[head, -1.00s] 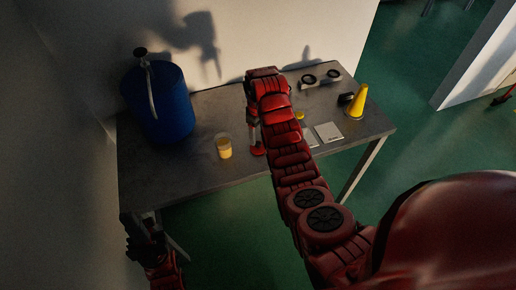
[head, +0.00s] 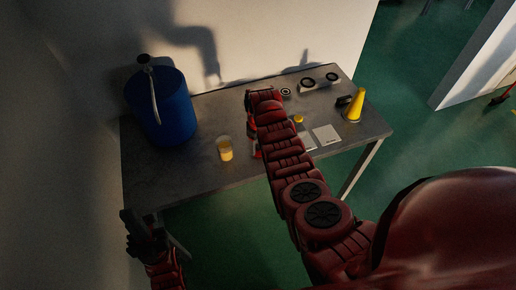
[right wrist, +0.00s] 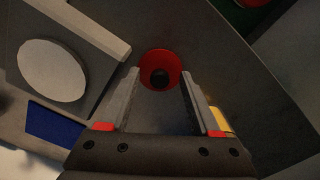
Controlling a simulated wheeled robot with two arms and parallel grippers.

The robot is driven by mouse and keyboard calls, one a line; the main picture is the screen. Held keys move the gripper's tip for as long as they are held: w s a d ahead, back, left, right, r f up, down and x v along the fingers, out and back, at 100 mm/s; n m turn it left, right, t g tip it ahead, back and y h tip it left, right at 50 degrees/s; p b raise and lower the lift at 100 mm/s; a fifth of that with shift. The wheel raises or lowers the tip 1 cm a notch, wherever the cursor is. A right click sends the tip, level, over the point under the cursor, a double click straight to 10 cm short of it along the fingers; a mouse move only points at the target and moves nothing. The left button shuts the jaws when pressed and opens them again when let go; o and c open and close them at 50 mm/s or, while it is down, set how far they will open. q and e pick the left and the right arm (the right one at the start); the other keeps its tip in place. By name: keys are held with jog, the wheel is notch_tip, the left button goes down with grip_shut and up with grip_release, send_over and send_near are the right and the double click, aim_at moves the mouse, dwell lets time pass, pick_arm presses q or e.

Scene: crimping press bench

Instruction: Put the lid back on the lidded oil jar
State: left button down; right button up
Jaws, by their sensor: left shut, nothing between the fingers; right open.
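The oil jar (head: 225,148) is a small clear jar with yellow contents. It stands upright and looks open on the table, left of my right arm. A red round piece with a dark centre, which looks like the lid (right wrist: 173,63), lies on the table in the right wrist view. It sits between and beyond the fingertips of my open right gripper (right wrist: 161,80), with no visible contact. In the head view the arm partly hides this red piece (head: 256,153). A yellow edge beside the right finger may be the jar (right wrist: 228,120). My left gripper (head: 128,218) is shut and empty, off the table's front left corner.
A blue drum (head: 162,112) stands at the table's left end. The front left tabletop (head: 170,185) is clear.

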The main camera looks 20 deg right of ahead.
grip_shut()
dwell(0.4)
jog(key=shift+r, duration=0.1)
